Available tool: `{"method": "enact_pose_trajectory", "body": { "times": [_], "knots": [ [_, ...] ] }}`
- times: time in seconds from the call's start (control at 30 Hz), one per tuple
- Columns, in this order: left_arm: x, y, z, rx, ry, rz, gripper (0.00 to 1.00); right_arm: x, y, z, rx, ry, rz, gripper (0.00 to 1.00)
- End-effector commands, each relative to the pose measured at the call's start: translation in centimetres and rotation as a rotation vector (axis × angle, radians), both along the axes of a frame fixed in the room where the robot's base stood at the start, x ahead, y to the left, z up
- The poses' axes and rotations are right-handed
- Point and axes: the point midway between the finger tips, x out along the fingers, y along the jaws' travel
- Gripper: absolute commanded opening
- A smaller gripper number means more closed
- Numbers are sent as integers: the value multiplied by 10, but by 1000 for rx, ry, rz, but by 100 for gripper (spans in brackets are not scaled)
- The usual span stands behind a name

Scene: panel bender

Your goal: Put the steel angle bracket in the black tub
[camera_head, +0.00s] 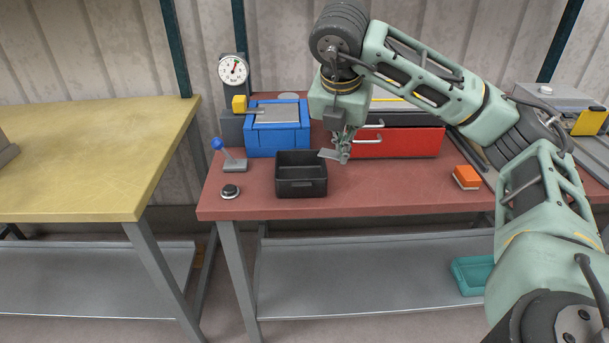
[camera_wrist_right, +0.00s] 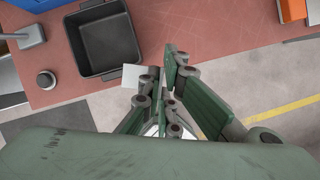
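The steel angle bracket (camera_head: 328,154) is a small pale grey piece at my right gripper's fingertips, and its flat leg sticks out to the left. It also shows in the wrist view (camera_wrist_right: 132,76), beside the left finger. My right gripper (camera_head: 343,155) is shut on it, with the rest of the bracket hidden by the fingers. The black tub (camera_head: 302,188) stands on the red-brown bench, open and empty. The gripper and bracket are just right of the tub's back right corner. In the wrist view the tub (camera_wrist_right: 107,70) lies left of the fingers. My left gripper is out of view.
A blue box (camera_head: 276,140) and a red drawer unit (camera_head: 405,143) stand behind the tub. A blue-knobbed lever (camera_head: 232,163) and a dark round knob (camera_head: 230,191) are on its left. An orange block (camera_head: 466,177) lies to the right. The bench between is clear.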

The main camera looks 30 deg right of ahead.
Motion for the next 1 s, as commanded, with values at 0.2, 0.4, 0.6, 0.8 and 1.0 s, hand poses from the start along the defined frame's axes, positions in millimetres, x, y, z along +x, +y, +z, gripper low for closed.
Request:
{"method": "enact_pose_trajectory", "body": {
  "times": [0.2,0.4,0.6,0.8,1.0],
  "knots": [
    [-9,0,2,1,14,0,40,48,5,-28,3,7,2,0],
    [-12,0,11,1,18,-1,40,88,7,-52,3,5,3,0],
    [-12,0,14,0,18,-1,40,103,7,-65,1,3,4,0],
    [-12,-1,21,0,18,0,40,103,7,-92,1,6,5,0],
    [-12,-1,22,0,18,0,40,103,7,-104,1,2,5,0]
  ]
}}
